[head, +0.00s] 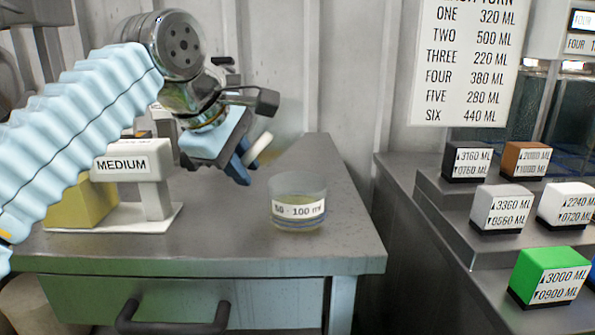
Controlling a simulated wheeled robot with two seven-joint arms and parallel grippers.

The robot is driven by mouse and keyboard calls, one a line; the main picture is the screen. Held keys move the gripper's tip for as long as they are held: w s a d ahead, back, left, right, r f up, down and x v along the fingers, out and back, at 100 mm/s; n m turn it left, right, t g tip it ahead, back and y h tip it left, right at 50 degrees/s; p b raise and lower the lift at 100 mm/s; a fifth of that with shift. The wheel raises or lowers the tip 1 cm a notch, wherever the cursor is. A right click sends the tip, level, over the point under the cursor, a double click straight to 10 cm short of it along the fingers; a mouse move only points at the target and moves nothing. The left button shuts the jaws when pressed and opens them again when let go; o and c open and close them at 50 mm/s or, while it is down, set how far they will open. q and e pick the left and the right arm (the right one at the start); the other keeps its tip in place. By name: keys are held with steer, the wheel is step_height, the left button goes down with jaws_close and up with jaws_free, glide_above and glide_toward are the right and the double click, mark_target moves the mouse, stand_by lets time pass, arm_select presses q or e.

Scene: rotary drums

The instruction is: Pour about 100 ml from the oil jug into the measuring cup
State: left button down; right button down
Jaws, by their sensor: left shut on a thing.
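The clear measuring cup (298,186) stands upright on the grey cabinet top, with a white label reading "50 - 100 ml". A shallow layer of yellowish liquid shows at its bottom. My left gripper (248,165) is above and to the left of the cup, pointing down to the right. It is shut on a pale, bar-like part (258,147), which looks like the oil jug's handle. The jug's body is hard to make out; only a faint yellowish tint shows beside the fingers. I cannot see a stream. My right gripper is not in view.
A white stand labelled "MEDIUM" (122,166) and a yellow block (83,203) are at the left of the cabinet top (215,235). Labelled cubes, including a green one (549,275), sit on steps at the right. A sign (467,60) lists volumes per turn.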

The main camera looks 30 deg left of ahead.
arm_select(q)
steer(key=shift+d+r, duration=0.1)
steer(key=shift+r, duration=0.2)
steer(key=shift+f+h, duration=0.15)
steer(key=shift+h, duration=0.15)
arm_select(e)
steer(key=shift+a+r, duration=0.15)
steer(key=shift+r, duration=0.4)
